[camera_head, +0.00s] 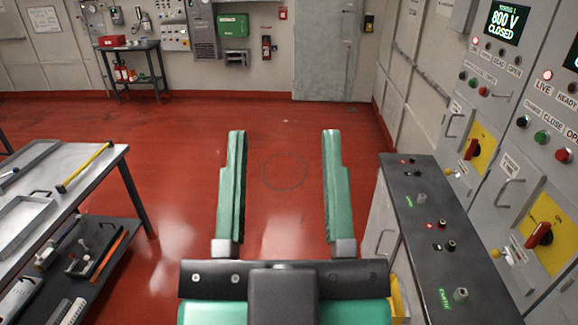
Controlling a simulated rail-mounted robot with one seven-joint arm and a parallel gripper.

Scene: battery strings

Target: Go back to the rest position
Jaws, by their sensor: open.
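My gripper (286,165) shows at the bottom middle of the head view, with two long green fingers pointing away from me. The fingers stand wide apart and nothing is between them. Behind and below them is only the red floor (285,120), with a faint dark ring marked on it. The gripper touches nothing that I can see.
At the left stands a metal workbench (100,160) with tools and a lower shelf. At the right are a black-topped cabinet (433,263) and grey panels (545,95) with red handles. A small table (131,46) and a grey door (325,60) are at the back. The floor between is clear.

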